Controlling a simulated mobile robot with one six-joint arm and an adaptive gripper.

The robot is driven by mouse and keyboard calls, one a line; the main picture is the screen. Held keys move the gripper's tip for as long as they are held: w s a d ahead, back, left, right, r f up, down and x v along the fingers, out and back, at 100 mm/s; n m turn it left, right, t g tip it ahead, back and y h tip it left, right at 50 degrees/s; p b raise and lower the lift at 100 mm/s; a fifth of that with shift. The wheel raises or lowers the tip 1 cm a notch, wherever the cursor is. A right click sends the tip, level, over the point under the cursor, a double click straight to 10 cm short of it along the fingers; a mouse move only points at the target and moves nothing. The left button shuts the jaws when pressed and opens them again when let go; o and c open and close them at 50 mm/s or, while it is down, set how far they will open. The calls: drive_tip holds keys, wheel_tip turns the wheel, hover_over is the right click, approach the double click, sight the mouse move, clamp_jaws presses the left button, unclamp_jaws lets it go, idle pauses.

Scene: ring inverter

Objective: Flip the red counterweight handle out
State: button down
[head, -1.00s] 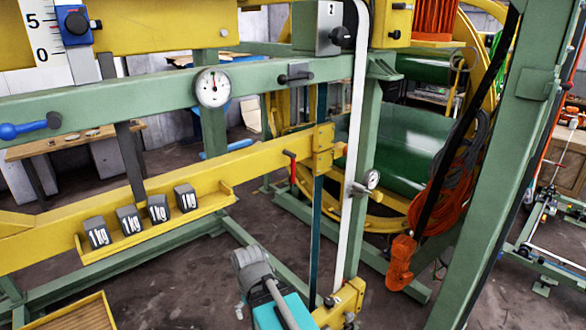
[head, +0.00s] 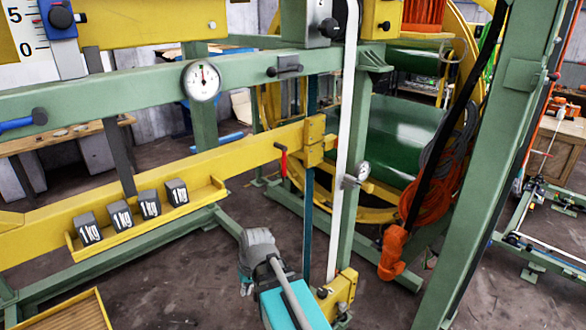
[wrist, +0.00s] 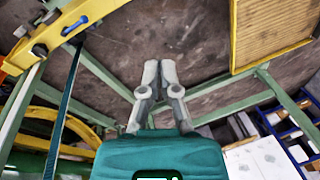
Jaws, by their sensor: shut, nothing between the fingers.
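The red handle (head: 283,161) hangs down from the yellow beam, just left of the yellow block at the beam's right end. Its lower end points down and it looks upright. My gripper's grey fingers (wrist: 160,64) are together and empty in the wrist view, pointing over the floor. The red handle cannot be made out clearly in the wrist view. In the head view my arm is low in front, below and left of the handle and well apart from it; the fingers are mostly hidden there.
Several 1 kg weights (head: 121,216) sit on the yellow shelf at left. A white strip (head: 342,150) and green post stand right of the handle. A round gauge (head: 201,81) is on the upper green beam. A yellow ribbed tray (head: 62,314) lies at lower left.

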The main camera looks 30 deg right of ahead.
drive_tip(key=w+d+r+m+t+y+p, duration=0.1)
drive_tip(key=w+d+r+m+t+y, duration=0.3)
drive_tip(key=w+d, duration=0.3)
drive_tip(key=w+d+r+m+t+y, duration=0.1)
drive_tip(key=w+d+r+m+t, duration=0.1)
drive_tip(key=w+d+r+t, duration=0.35)
drive_tip(key=w+d+r+m+t+h, duration=0.1)
drive_tip(key=d+r+m+t, duration=0.2)
drive_tip(key=d, duration=0.8)
drive_tip(key=w+d+r+m+t+p, duration=0.1)
drive_tip(key=d+r+m+t, duration=0.2)
drive_tip(key=d+r, duration=0.5)
drive_tip(key=d+m, duration=0.1)
drive_tip(key=d, duration=0.2)
drive_tip(key=shift+w+d+t+h, duration=0.2)
drive_tip(key=shift+d+t+h, duration=0.15)
drive_tip(key=shift+h, duration=0.05)
drive_tip(key=shift+w+a, duration=0.1)
drive_tip(key=shift+w, duration=0.05)
drive_tip(key=w+a, duration=0.7)
drive_tip(key=w, duration=0.2)
